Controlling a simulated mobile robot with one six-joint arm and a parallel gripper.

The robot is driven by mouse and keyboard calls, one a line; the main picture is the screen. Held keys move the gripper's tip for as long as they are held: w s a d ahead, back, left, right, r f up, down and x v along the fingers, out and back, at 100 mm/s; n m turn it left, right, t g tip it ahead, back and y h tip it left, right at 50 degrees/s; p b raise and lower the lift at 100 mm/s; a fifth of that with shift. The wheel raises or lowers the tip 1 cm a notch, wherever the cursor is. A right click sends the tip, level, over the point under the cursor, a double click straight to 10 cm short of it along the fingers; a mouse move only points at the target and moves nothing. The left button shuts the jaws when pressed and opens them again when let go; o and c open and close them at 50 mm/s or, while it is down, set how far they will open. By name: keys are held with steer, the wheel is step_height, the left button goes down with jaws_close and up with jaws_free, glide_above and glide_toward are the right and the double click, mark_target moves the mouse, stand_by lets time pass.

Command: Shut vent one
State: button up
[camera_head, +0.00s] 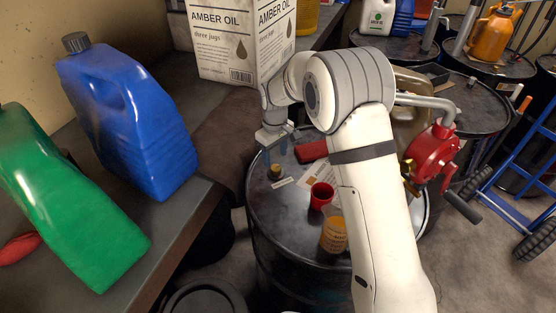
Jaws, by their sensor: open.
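A dark oil drum (292,222) stands in the middle, below my arm. On its top, near the left rim, is a small brass-yellow fitting (276,171), which looks like a vent. A small white label (282,183) lies just in front of it, too small to read. I cannot tell whether the fitting is open or shut. My gripper (275,156) points down just above and behind the fitting. Its fingers are apart and hold nothing; they look clear of the fitting, though the exact gap is hard to judge.
On the drum top are a red block (311,151), a printed card (318,178), a red cup (321,195) and an amber-filled jar (333,235). A red pump (432,155) is at right. Blue (130,120) and green (60,205) jugs and an oil carton (225,45) stand left.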

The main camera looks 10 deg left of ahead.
mark_target(276, 167)
step_height(276, 167, down, 5)
steer(key=shift+w+d+p, duration=0.1)
steer(key=shift+p, duration=0.3)
steer(key=c, duration=1)
